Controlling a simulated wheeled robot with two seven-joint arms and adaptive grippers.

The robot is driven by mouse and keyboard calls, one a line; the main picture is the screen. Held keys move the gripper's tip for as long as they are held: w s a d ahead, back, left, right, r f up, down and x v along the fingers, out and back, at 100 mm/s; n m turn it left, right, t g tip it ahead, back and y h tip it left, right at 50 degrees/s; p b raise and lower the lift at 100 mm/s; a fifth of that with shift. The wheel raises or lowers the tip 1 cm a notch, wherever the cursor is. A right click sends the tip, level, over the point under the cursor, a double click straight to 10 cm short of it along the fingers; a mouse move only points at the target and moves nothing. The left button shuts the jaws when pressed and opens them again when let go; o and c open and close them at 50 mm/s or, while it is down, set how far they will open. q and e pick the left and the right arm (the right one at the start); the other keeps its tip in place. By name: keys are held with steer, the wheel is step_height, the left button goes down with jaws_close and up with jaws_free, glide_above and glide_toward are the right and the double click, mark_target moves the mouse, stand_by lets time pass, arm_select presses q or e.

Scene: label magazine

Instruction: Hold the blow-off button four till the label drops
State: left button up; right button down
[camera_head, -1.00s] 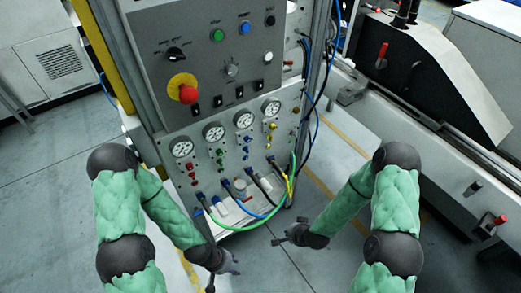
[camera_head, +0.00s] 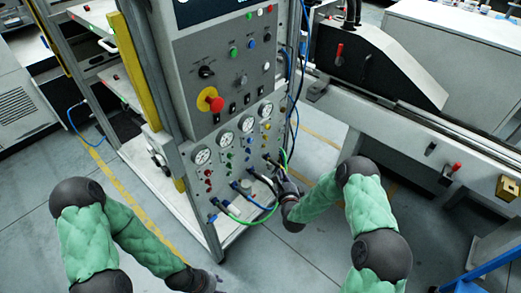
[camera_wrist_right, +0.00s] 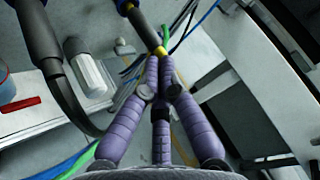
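The grey control panel (camera_head: 222,60) carries a row of pressure gauges on its lower face. The rightmost gauge (camera_head: 266,110) has a small yellow button (camera_head: 267,127) below it; no number is readable. Blue, green and red controls sit under the other gauges. My right gripper (camera_head: 279,172) is at the panel's lower right by the hoses, below the yellow button and apart from it. In the right wrist view its purple fingers (camera_wrist_right: 160,65) meet at the tips, close to a yellow-collared hose fitting (camera_wrist_right: 157,48); contact is unclear. My left gripper (camera_head: 214,283) is low, mostly cut off.
Green, blue and black hoses (camera_head: 247,219) loop from the panel's lower edge near my right gripper. A red emergency stop (camera_head: 215,103) sits above the gauges. A machine with a dark cover (camera_head: 380,65) stands right. Floor in front is clear.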

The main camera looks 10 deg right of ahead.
mark_target(264, 146)
steer(key=r+m, duration=0.1)
steer(key=w+d+r+m+t+h, duration=0.1)
steer(key=r, duration=0.1)
steer(key=r+m+t+p, duration=0.1)
steer(key=r, duration=0.1)
steer(key=shift+w+d+r+m, duration=0.2)
steer(key=shift+d+m, duration=0.1)
steer(key=shift+d, duration=0.1)
steer(key=shift+a, duration=0.1)
steer(key=w+a, duration=0.2)
steer(key=w+a+b, duration=0.1)
steer(key=w+a, duration=0.1)
steer(key=w, duration=0.1)
steer(key=shift+f, duration=0.1)
steer(key=shift+w+a+b, duration=0.15)
steer(key=shift+w+b, duration=0.2)
steer(key=shift+b, duration=0.05)
steer(key=shift+w+a+b, duration=0.35)
steer(key=shift+w+a, duration=0.15)
steer(key=shift+w, duration=0.15)
stand_by(0.7)
steer(key=shift+w+a+b, duration=0.25)
steer(key=shift+w+b, duration=0.1)
steer(key=shift+b, duration=0.15)
